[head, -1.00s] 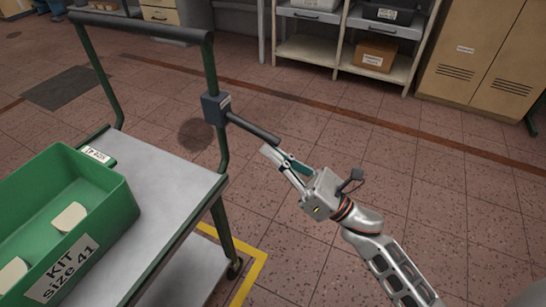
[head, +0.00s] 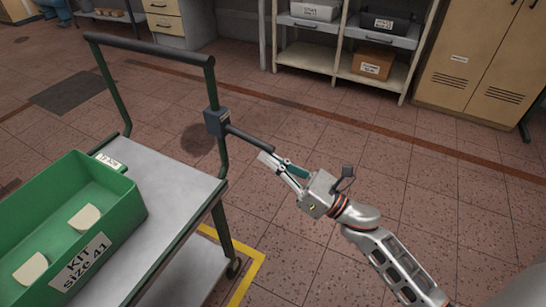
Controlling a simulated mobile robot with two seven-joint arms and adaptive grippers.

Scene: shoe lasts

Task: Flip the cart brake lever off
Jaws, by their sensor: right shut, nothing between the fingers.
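The cart (head: 180,182) stands at the left, with a grey top and green frame posts. Its brake lever (head: 250,138) is a dark bar sticking out to the right from a dark block (head: 217,122) on the right post, sloping slightly downward. My right gripper (head: 265,158) is shut and empty. Its fingertips are just below the lever's outer end; whether they touch it I cannot tell. My left gripper is not in view.
A green bin (head: 120,205) labelled "KIT size 41" sits on the cart with pale pieces inside. Shelving (head: 340,75) and a tan cabinet (head: 480,65) stand at the back. The tiled floor right of the cart is clear.

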